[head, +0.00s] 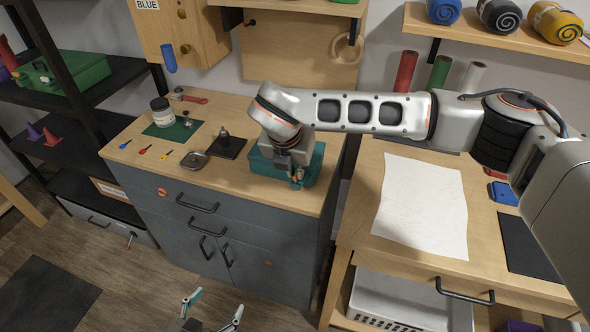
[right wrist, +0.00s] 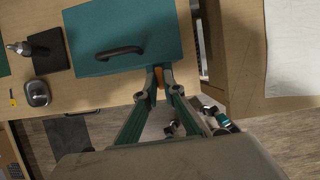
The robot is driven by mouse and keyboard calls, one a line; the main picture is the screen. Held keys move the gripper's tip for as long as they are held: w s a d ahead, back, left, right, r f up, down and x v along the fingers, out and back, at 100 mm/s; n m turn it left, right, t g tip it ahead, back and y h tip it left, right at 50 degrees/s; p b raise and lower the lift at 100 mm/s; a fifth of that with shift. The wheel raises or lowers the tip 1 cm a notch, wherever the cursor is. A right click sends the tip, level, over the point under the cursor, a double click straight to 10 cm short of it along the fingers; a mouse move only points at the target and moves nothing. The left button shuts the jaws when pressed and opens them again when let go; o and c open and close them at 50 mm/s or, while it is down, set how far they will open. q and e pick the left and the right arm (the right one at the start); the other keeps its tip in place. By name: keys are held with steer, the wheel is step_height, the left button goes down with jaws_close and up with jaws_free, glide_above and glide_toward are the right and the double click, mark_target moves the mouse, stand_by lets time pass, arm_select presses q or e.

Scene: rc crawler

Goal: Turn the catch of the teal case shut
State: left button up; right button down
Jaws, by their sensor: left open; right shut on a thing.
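The teal case (head: 314,164) sits on the cabinet top near its right end, lid down. In the right wrist view the teal case (right wrist: 125,25) shows a dark handle (right wrist: 120,52) on its lid. A small orange catch (right wrist: 158,76) is at its front edge. My right gripper (head: 297,178) reaches down to this edge, and its fingertips (right wrist: 160,85) are closed around the catch. The fingertips hide part of the catch, so its exact angle is hard to tell. My left gripper (head: 214,306) is open and empty, low in front of the cabinet.
On the cabinet top (head: 225,105) left of the case are a dark block with a knob (head: 226,146), a grey metal piece (head: 193,160), small coloured keys and a jar (head: 162,111). A table with white paper (head: 420,205) stands right, beyond a gap.

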steer(key=n+b, duration=0.1)
steer(key=n+y+b, duration=0.1)
steer(key=n, duration=0.1)
steer(key=shift+d+f+b, duration=0.2)
steer(key=shift+b, duration=0.1)
steer(key=n+b, duration=0.1)
steer(key=n, duration=0.1)
steer(key=n+y, duration=0.1)
steer(key=shift+d+r+n+y+b, duration=0.1)
steer(key=shift+d+n+y+b, duration=0.05)
steer(key=shift+n+y+b, duration=0.2)
steer(key=n, duration=0.2)
steer(key=n+y, duration=0.1)
steer(key=shift+w+d+n+g+b, duration=0.15)
steer(key=shift+n+g+b, duration=0.15)
steer(key=shift+n+b, duration=0.05)
steer(key=n+y, duration=0.1)
steer(key=n, duration=0.1)
steer(key=n+g, duration=0.1)
steer(key=n, duration=0.2)
steer(key=shift+w+d+r+n+g+y, duration=0.1)
steer(key=shift+w+r+n+g+y, duration=0.1)
steer(key=shift+n+g+y, duration=0.15)
steer(key=shift+n+g, duration=0.25)
steer(key=shift+n, duration=0.5)
steer(key=c, duration=2.2)
jaws_free()
steer(key=shift+o, duration=0.2)
